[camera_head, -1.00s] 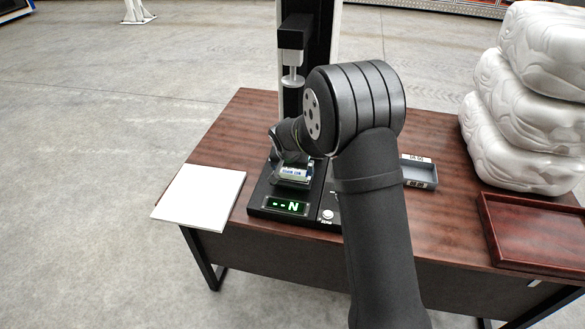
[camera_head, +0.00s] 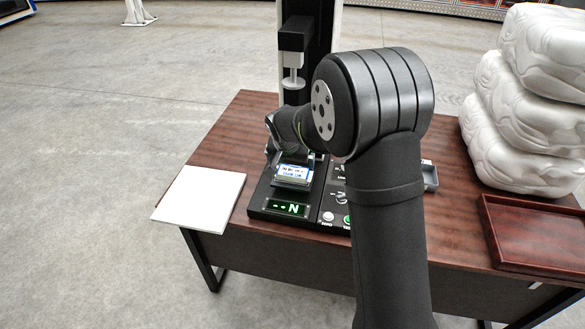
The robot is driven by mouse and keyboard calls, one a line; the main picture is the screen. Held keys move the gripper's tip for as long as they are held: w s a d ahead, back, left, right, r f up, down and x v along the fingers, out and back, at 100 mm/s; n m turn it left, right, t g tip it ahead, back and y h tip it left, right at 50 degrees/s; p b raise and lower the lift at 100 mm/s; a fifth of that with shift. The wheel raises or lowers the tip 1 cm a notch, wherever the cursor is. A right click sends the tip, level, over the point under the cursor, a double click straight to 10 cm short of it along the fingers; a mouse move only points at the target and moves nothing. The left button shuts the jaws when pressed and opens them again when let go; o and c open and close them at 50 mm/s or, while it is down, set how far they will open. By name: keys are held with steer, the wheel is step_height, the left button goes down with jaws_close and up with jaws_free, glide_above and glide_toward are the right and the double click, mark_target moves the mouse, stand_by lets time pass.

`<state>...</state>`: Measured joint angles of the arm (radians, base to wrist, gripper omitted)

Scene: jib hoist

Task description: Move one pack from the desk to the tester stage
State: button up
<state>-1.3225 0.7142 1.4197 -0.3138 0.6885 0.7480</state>
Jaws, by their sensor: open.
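A small pack (camera_head: 293,174) with a white and blue label lies on the stage of the black tester (camera_head: 268,212). The tester's display reads "--N" in green. A round press head (camera_head: 293,82) hangs above the stage with a clear gap. My gripper (camera_head: 285,156) is over the back part of the stage, just behind and above the pack. Its jaws are open, but my arm and wrist hide most of them. I cannot tell whether a finger touches the pack.
A white sheet (camera_head: 200,199) lies on the left of the brown desk (camera_head: 228,135). A reddish wooden tray (camera_head: 535,262) and stacked white wrapped bundles (camera_head: 525,125) stand at the right.

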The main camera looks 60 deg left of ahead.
mark_target(293, 171)
steer(key=v, duration=0.6)
steer(key=x, duration=1.2)
steer(key=shift+r, duration=1.55)
